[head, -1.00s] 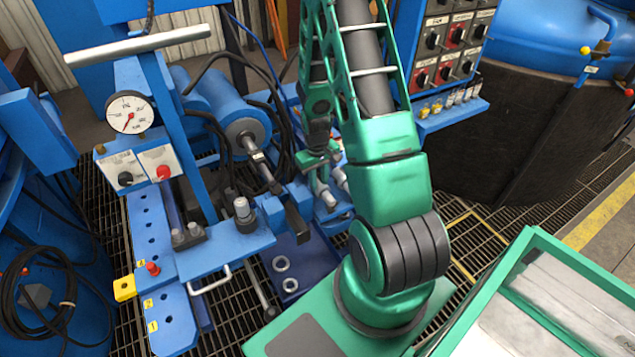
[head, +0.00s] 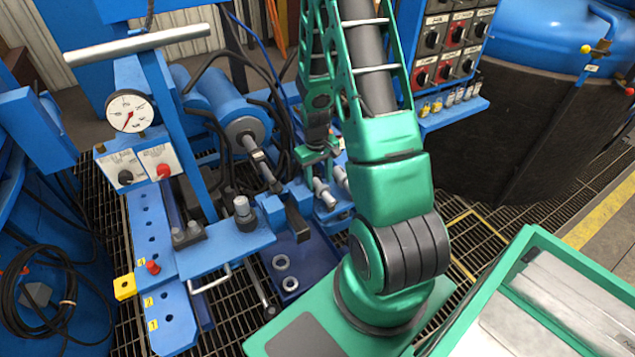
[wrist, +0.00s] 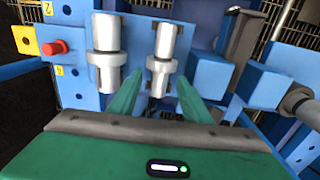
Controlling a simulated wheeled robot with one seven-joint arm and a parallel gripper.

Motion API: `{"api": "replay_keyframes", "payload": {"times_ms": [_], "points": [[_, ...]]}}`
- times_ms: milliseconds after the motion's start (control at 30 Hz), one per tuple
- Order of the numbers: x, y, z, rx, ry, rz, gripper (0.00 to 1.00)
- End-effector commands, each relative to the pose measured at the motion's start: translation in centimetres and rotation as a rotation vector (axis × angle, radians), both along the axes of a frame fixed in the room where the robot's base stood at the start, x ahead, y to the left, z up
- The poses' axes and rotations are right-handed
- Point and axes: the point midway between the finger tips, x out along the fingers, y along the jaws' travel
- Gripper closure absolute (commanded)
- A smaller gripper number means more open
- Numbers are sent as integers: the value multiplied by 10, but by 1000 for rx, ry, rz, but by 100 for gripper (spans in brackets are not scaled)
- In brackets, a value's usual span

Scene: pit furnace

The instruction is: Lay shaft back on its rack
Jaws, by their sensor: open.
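Two stepped grey metal shafts lie side by side on the blue rack (wrist: 75,87) in the wrist view. The thicker shaft (wrist: 104,50) is on the left. The slimmer shaft (wrist: 163,45) is on the right, with its near end between the two green fingertips of my gripper (wrist: 159,84). The fingers are spread, with a visible gap on each side of that end. In the head view my gripper (head: 314,157) is just behind the slimmer shaft (head: 322,193) and the other shaft (head: 342,178). My arm hides part of the rack there.
A yellow block (wrist: 25,40) and a red knob (wrist: 56,47) sit left of the shafts. Blue blocks (wrist: 262,84) and a rod (wrist: 298,101) stand close on the right. In the head view a press with a gauge (head: 131,111) stands left, and a control panel (head: 452,45) behind.

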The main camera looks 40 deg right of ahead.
Motion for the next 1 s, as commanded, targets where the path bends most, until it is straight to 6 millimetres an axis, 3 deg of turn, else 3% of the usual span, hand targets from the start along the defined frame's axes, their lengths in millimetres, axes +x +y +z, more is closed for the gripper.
{"api": "replay_keyframes", "payload": {"times_ms": [300,500,1000], "points": [[3,3,55,-2,-5,0,56],[3,4,79,-2,-3,0,56],[2,5,89,-1,0,0,56]]}}
